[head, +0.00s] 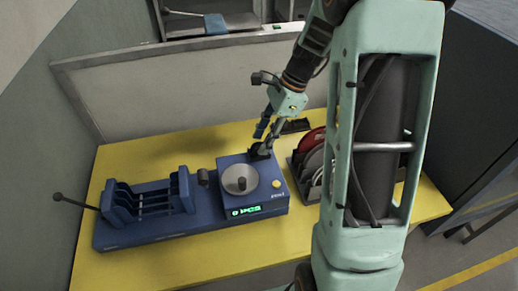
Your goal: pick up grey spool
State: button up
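A grey, disc-like item (314,163), which looks like the grey spool, stands on edge in a dark rack (298,183) at the right of the table. A red disc (311,141) stands just behind it, and my arm hides the rack's right part. My gripper (262,141) points down near the back right corner of the blue device, left of the rack and apart from the grey disc. Its fingers are small and dark here, and I cannot tell whether they are open or hold anything.
A blue device (262,203) with a round silver plate (240,179) and green display fills the middle of the yellow table (178,262). A blue slotted holder (150,203) with a lever is at left. A pale panel stands behind the table. The front strip is clear.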

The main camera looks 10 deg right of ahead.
jog(key=shift+a+f, duration=0.25)
jog(key=shift+f, duration=0.35)
grip_shut()
jog(key=shift+r, duration=0.1)
